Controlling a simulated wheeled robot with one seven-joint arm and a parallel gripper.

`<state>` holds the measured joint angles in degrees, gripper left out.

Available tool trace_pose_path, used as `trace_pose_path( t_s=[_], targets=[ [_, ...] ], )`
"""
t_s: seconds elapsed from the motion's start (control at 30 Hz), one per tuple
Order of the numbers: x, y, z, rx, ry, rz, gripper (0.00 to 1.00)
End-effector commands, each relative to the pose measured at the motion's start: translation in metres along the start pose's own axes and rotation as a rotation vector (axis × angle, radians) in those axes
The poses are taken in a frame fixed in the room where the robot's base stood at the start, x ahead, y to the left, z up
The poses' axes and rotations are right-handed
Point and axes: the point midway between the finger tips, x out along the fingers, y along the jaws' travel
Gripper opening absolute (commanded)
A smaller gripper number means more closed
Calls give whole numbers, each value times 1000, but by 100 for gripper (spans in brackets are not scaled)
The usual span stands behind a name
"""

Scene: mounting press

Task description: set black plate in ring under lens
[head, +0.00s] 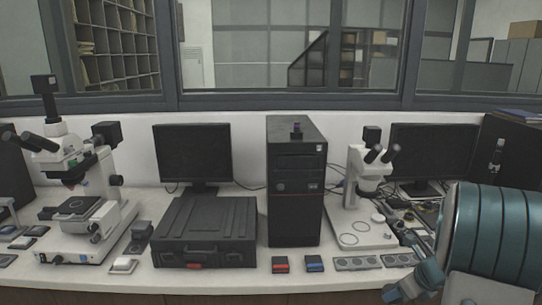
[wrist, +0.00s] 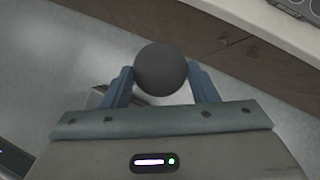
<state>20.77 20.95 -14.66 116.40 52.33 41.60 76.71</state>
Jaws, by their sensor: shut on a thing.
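The black plate (wrist: 161,69) is a dark round disc in the wrist view. My gripper (wrist: 160,82) is shut on it, with one blue finger at each side. The plate is held over the floor, in front of the bench. In the head view the white stereo microscope (head: 370,168) stands right of the black computer tower. Its lens head points down over a pale base (head: 340,221) with round ring outlines (head: 348,240). A small pale disc (head: 378,217) shows at the right of the base. The plate and my fingertips cannot be made out in the head view.
A larger microscope (head: 85,190) stands at the left. A black case (head: 207,232) and the computer tower (head: 294,185) fill the middle. Flat grey holders (head: 357,263) and red and blue boxes line the bench front. Brown drawers (wrist: 190,35) show in the wrist view.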

Motion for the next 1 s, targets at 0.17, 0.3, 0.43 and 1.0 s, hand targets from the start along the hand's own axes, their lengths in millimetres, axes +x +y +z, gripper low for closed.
trace_pose_path(
  t_s=[0.17, 0.3, 0.43, 1.0],
  targets=[
    [37, 29, 10, -378, 2, 223, 31],
    [65, 58, 16, -724, 2, 423, 31],
    [89, 85, 17, -1064, 3, 619, 31],
    [148, 170, 3, -2211, 3, 1273, 31]
  ],
)
